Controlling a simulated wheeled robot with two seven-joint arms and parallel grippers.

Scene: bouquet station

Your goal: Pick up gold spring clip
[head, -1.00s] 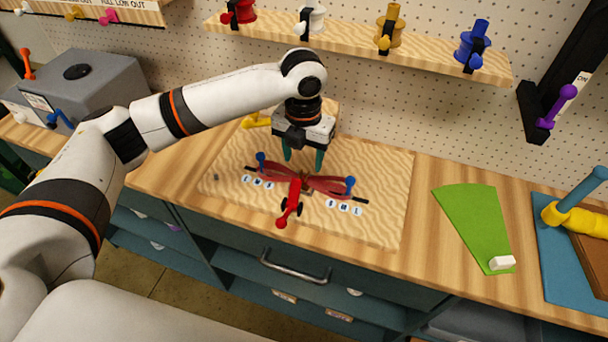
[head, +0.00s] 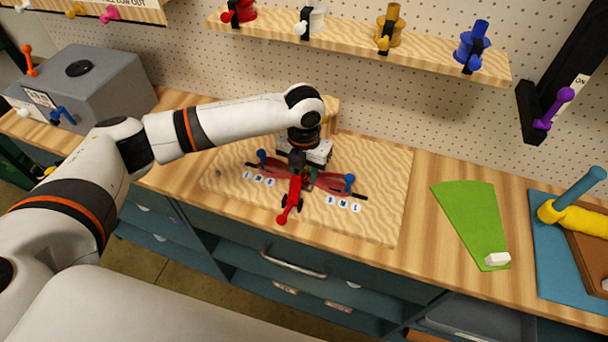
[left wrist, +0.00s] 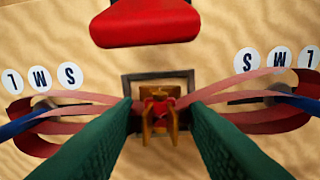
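The gold spring clip (left wrist: 160,122) shows in the left wrist view, at the middle of a red and pink ribbon bow (left wrist: 225,108), over a dark square frame (left wrist: 160,78). My left gripper (head: 306,178) points down over the bow. Its two green fingers are apart, one on each side of the clip, with a narrow gap seeming to show on both sides. In the head view the gripper mostly hides the clip. My right gripper is not in view.
A red-handled lever (head: 290,200) stands just in front of the bow. Blue-knobbed pegs (head: 349,184) are at the bow's ends, on a pale wooden board (head: 385,215). A shelf with spools (head: 390,55) is above. A green sheet (head: 470,220) lies at right.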

